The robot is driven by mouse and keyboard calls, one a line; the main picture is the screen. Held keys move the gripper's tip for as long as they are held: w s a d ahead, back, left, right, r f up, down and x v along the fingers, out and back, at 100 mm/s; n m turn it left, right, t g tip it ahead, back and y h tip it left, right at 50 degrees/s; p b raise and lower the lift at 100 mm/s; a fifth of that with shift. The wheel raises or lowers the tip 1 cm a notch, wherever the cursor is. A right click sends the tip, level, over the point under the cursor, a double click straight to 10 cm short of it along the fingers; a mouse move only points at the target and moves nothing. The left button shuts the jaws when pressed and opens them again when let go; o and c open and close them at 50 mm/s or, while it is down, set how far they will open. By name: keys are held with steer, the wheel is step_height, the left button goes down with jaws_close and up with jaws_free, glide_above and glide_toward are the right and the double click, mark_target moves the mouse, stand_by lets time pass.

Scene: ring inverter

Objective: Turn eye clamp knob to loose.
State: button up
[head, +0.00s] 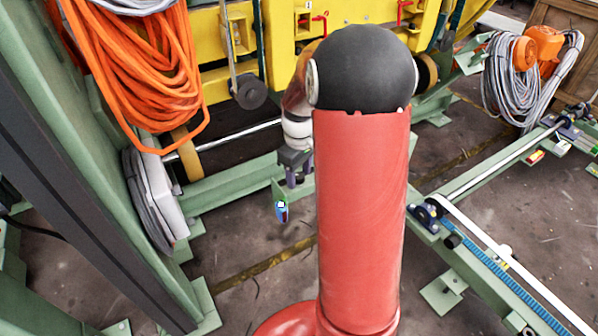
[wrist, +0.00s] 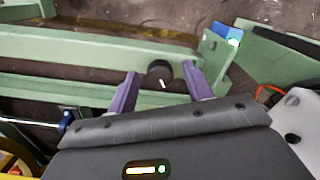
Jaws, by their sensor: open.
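A black round knob (wrist: 159,73) with a short white mark near its lower edge shows in the wrist view against a green beam (wrist: 90,48). My gripper (wrist: 160,69) is open, with one purple finger to the left of the knob and one to the right. Gaps show on both sides, and neither finger visibly touches it. Whether the tips reach around the knob or stop short of it, I cannot tell. In the head view my gripper (head: 291,177) is small beside the green beam (head: 240,180), and the knob cannot be made out there.
A blue and white part (wrist: 226,33) sits at the beam's end, right of the knob. Orange cable coils (head: 140,75) hang from the green column at left. A yellow machine (head: 300,30) stands behind. A green rail frame (head: 480,180) lies right; floor between is open.

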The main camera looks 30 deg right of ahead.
mark_target(299, 176)
step_height(299, 176, up, 8)
steer(key=shift+f+p, duration=0.1)
steer(key=shift+p, duration=0.35)
stand_by(0.3)
